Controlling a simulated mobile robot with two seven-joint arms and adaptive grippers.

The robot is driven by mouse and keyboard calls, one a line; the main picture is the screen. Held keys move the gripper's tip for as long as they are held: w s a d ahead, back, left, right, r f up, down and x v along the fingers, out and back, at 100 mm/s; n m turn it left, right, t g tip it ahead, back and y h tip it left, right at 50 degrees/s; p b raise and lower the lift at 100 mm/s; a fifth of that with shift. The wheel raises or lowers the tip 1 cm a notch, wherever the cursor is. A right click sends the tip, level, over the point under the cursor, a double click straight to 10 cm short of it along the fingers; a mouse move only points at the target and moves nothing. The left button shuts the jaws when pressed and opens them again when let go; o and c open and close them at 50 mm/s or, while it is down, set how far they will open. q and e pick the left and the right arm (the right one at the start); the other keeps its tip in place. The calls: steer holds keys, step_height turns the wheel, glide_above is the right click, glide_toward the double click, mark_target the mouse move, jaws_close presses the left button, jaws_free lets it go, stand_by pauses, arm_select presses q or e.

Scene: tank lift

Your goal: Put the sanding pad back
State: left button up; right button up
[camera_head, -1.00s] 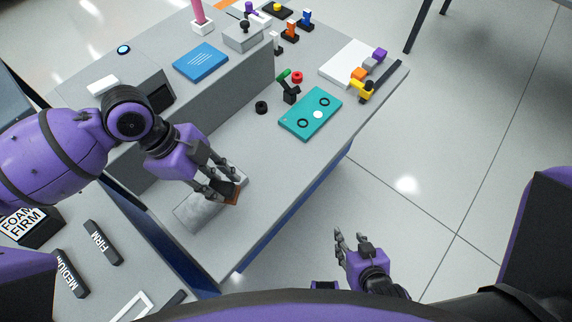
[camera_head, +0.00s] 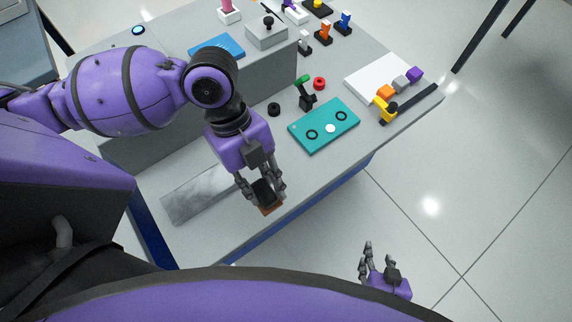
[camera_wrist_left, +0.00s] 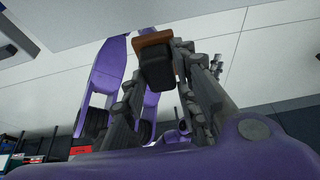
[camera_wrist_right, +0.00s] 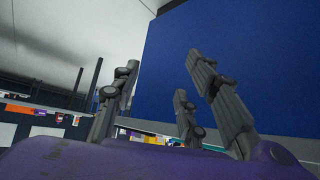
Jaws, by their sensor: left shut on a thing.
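The sanding pad (camera_head: 267,208) has a black body and an orange-brown face. My left gripper (camera_head: 260,193) is shut on it, near the front edge of the grey bench. In the left wrist view the pad (camera_wrist_left: 155,61) sits between the fingers of my left gripper (camera_wrist_left: 160,85). A grey, streaked panel (camera_head: 198,195) lies on the bench to the left of the pad; the pad is apart from it. My right gripper (camera_head: 374,262) is open and empty, off the bench over the floor. It also shows open in the right wrist view (camera_wrist_right: 165,95).
A teal board (camera_head: 350,117) with rings lies on the bench to the right. A raised grey shelf (camera_head: 285,61) runs along the back.

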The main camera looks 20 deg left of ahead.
arm_select(q)
steer(key=w+f, duration=0.2)
steer(key=w, duration=0.1)
steer(key=w+f, duration=0.5)
steer(key=w, duration=0.2)
steer(key=shift+d+f, duration=0.2)
steer(key=shift+d, duration=0.05)
steer(key=shift+w+f, duration=0.55)
steer(key=shift+f, duration=1.6)
steer(key=shift+f, duration=0.25)
steer(key=o, duration=1.1)
